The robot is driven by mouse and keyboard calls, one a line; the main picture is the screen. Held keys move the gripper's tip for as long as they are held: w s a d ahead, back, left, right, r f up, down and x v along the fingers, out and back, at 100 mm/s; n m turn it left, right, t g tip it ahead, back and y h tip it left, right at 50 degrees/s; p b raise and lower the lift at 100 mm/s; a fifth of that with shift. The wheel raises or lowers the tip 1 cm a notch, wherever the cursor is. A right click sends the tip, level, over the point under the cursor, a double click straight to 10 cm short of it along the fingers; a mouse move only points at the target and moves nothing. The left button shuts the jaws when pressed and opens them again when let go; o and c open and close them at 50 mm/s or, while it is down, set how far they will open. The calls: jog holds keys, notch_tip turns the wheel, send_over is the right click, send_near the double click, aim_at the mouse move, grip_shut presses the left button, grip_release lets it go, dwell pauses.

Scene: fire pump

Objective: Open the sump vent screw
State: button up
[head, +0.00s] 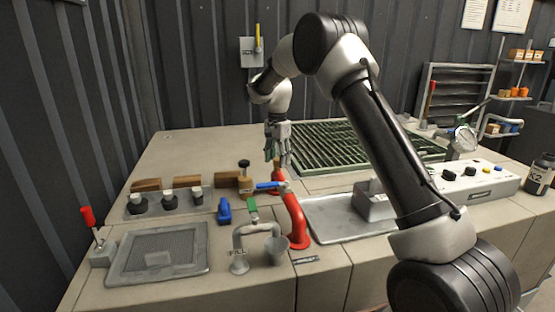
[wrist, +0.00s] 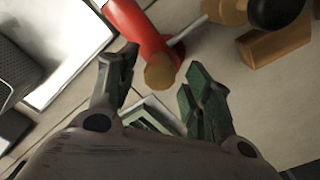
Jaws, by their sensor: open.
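No part is labelled as the sump vent screw, so I cannot tell for certain which it is. A black knob (head: 244,164) stands upright on a brass-brown fitting (head: 246,184) left of my gripper. In the wrist view the black knob (wrist: 275,10) is at the top right, outside the fingers. My gripper (head: 278,158) points down above the bench behind the red pipe (head: 296,222). Its fingers are apart and empty. In the wrist view my gripper (wrist: 158,68) has the red pipe's tan round end (wrist: 160,72) showing between the fingertips; contact cannot be told.
A blue lever (head: 270,186) is by the red pipe. A grey spout and cup (head: 277,250) stand in front. Brown blocks (head: 187,181) and black-topped knobs (head: 169,200) sit left. A green grating (head: 330,148) lies right. The bench's back left is clear.

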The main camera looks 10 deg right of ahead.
jog(key=shift+f, duration=0.3)
jog(key=c, duration=1)
